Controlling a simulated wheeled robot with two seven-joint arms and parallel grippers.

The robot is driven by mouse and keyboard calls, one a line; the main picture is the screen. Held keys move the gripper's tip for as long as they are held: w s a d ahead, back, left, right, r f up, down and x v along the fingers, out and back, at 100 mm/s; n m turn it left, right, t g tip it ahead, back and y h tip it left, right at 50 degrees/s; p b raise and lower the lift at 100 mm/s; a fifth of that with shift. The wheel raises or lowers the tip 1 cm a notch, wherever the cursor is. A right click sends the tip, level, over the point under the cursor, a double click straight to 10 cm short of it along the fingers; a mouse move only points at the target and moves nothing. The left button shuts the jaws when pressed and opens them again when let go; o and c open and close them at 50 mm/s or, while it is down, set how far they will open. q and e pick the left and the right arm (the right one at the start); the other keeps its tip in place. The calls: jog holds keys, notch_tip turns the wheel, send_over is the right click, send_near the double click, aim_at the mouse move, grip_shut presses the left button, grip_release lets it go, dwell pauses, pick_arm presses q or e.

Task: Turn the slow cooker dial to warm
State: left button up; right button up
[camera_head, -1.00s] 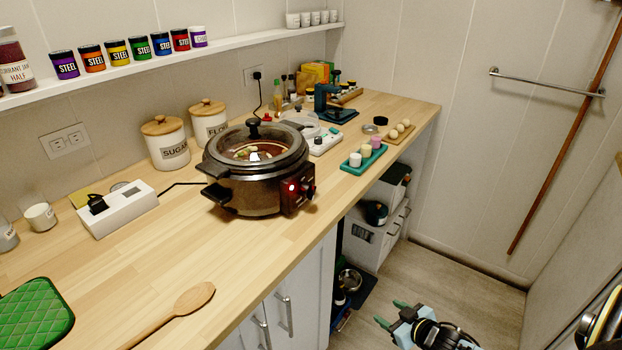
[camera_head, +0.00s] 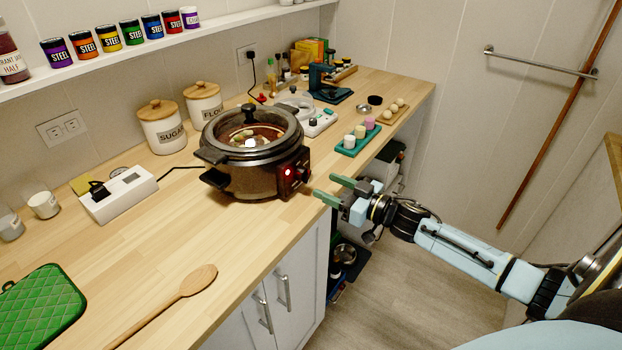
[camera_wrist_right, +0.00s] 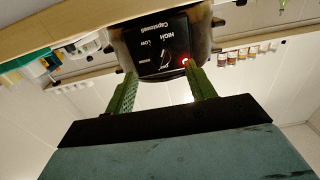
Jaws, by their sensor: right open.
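The slow cooker (camera_head: 248,180) stands on the wooden counter with its glass lid on. Its dark control panel (camera_head: 293,174) faces right, with a glowing red light and a dial (camera_head: 301,171). In the right wrist view the panel (camera_wrist_right: 162,55) appears upside down with HIGH and LOW lettering; a red light glows beside the right finger. My right gripper (camera_head: 329,189) is open and empty, its green fingers pointing at the panel from the right, apart from the dial. In the wrist view the two fingers (camera_wrist_right: 160,88) frame the panel. My left gripper is not in view.
A green tray (camera_head: 358,140) with small cups sits behind the panel, near the counter edge. Sugar (camera_head: 162,127) and flour canisters stand behind the cooker. A wooden spoon (camera_head: 170,300) and green mat (camera_head: 40,307) lie in front. The floor beside the counter is open.

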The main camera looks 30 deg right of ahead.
aim_at(304, 175)
jog(key=shift+x, duration=3.1)
jog(key=shift+c, duration=0.3)
jog(key=c, duration=0.9)
